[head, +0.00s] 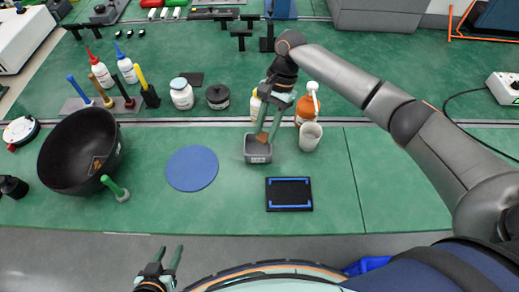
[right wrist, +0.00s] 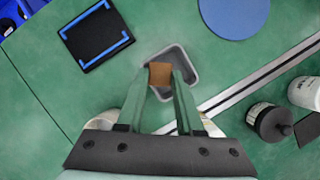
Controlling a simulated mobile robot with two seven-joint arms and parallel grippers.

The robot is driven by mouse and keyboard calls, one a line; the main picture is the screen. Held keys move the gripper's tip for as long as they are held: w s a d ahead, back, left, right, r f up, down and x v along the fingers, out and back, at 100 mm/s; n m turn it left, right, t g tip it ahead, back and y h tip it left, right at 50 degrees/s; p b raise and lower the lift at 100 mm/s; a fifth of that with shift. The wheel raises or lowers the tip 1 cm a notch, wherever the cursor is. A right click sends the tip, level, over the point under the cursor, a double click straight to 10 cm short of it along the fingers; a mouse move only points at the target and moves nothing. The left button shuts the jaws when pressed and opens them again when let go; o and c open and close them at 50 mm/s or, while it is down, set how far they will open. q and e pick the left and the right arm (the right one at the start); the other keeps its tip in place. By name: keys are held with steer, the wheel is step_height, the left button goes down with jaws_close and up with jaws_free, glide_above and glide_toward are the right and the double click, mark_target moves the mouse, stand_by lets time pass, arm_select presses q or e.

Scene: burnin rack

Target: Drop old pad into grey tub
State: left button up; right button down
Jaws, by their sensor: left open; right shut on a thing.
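The old pad is a small brown square (right wrist: 161,75) held between the fingertips of my right gripper (right wrist: 160,84). In the head view my right gripper (head: 267,125) is over the grey tub (head: 258,151), with the brown pad (head: 262,137) at its tips. In the right wrist view the grey tub (right wrist: 187,62) lies below and behind the pad, partly hidden by the fingers. I cannot tell whether the pad is inside the rim or just above it. My left gripper (head: 171,256) is open and empty at the front, off the table.
A white cup (head: 310,137) and an orange-and-white spray bottle (head: 308,105) stand close right of the tub. A black pad with blue corner marks (head: 289,194) lies in front. A blue disc (head: 192,169) and black bowl (head: 80,152) are to the left.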

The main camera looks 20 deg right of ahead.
mark_target(267, 133)
step_height(267, 133, down, 3)
steer(key=b, duration=0.3)
steer(key=shift+f+b, duration=0.15)
steer(key=shift+b, duration=0.25)
arm_select(q)
step_height(267, 133, down, 5)
steer(key=shift+f, duration=0.1)
arm_select(e)
steer(key=shift+c, duration=2.4)
jaws_free()
arm_select(q)
steer(key=shift+r, duration=0.2)
arm_select(e)
steer(key=v, duration=1.2)
steer(key=shift+d+r, duration=0.15)
steer(key=shift+r, duration=0.2)
arm_select(q)
steer(key=shift+s, duration=0.1)
arm_select(e)
steer(key=shift+f, duration=0.1)
